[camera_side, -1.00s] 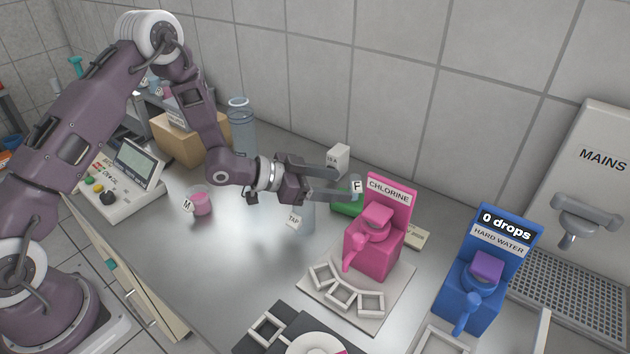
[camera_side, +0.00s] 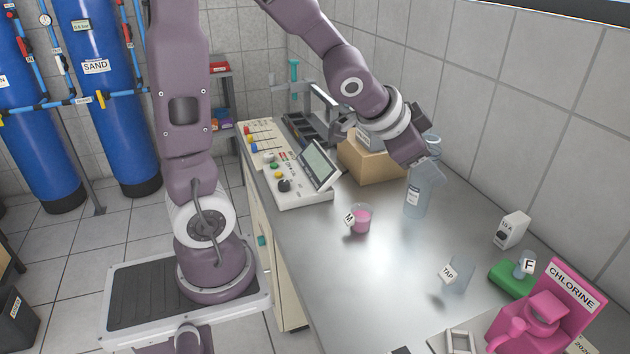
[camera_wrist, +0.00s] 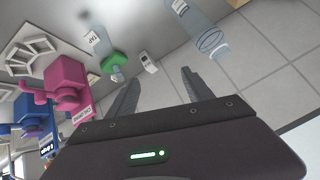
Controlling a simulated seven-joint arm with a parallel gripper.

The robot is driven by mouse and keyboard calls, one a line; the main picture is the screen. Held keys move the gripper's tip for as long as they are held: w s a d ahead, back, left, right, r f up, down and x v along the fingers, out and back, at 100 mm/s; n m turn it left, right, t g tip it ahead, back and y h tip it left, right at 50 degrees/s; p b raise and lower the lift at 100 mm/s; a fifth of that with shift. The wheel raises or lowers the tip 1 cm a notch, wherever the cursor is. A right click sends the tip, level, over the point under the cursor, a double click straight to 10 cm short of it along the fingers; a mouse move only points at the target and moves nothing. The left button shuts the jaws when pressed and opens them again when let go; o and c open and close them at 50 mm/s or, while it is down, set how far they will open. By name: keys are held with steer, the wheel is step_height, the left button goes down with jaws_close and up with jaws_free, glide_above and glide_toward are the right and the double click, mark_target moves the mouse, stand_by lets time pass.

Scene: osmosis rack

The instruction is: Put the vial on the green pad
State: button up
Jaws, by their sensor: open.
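A small clear vial with an F tag (camera_side: 523,268) stands upright on the green pad (camera_side: 505,283), behind the pink chlorine stand in the side view. In the wrist view the green pad (camera_wrist: 113,62) shows left of the fingers, with the small vial (camera_wrist: 117,76) at it. My gripper (camera_side: 431,160) is raised near the grey-blue bottle, well apart from the pad and vial. The wrist view shows my gripper (camera_wrist: 161,77) with its fingers spread and nothing between them. The fingertips are hard to make out in the side view.
A pink chlorine stand (camera_side: 545,310) is beside the pad. A TAP beaker (camera_side: 459,275), a pink beaker tagged M (camera_side: 361,217), a tall bottle (camera_side: 416,198) and a white box (camera_side: 511,229) stand on the bench.

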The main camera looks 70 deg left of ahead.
steer(key=s+d+r+n+g, duration=0.1)
steer(key=s+d, duration=0.1)
steer(key=s, duration=0.9)
steer(key=s+d+r+n+g, duration=0.2)
steer(key=s, duration=1)
steer(key=shift+d+r+n+g+h, duration=0.3)
steer(key=shift+h, duration=0.1)
steer(key=shift+s, duration=0.1)
